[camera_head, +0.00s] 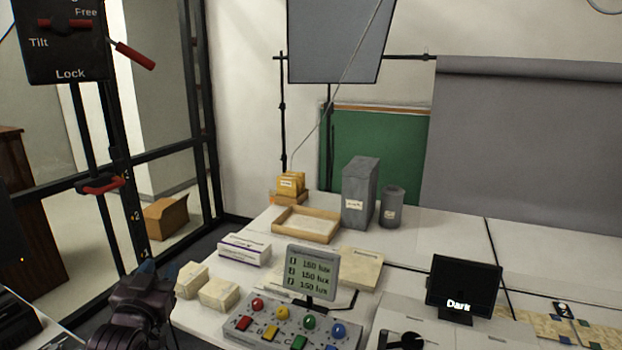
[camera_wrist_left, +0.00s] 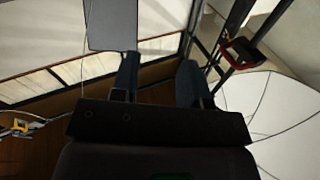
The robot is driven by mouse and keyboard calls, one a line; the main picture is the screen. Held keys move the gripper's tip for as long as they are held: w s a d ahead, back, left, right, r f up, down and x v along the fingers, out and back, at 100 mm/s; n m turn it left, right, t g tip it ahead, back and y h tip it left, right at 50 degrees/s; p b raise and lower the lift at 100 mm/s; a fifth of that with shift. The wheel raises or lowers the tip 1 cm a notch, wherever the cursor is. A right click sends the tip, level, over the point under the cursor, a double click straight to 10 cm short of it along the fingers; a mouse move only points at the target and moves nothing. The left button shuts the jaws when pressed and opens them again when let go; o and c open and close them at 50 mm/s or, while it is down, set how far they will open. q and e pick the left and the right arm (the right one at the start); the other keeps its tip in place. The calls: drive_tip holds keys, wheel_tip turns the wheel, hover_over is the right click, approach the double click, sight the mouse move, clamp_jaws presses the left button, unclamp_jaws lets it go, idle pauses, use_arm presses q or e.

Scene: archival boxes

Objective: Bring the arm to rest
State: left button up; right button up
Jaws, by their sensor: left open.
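My left gripper (camera_head: 146,270) is in the lower left of the head view, dark and raised beside the left end of the white table (camera_head: 190,312). In the left wrist view the two blue-grey fingers of the gripper (camera_wrist_left: 160,78) stand apart with nothing between them. The gripper is clear of the boxes; two small cream boxes (camera_head: 191,280) (camera_head: 219,293) are just right of it in the head view. My right gripper does not show.
A control panel (camera_head: 290,325) with coloured buttons and a lux display (camera_head: 312,272) stand at the front. Behind are a wooden tray (camera_head: 306,224), a grey box (camera_head: 360,190) and a grey cylinder (camera_head: 392,207). A black frame with a red handle (camera_head: 101,185) rises at left.

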use_arm(q)
drive_tip(key=s+d+f+g, duration=0.2)
drive_tip(key=s+f+g, duration=0.5)
drive_tip(key=s+f, duration=2)
wheel_tip(320, 180, down, 3)
drive_tip(key=shift+s+f+n+g, duration=0.1)
drive_tip(key=shift+s+n+g, duration=0.2)
drive_tip(key=shift+g, duration=0.1)
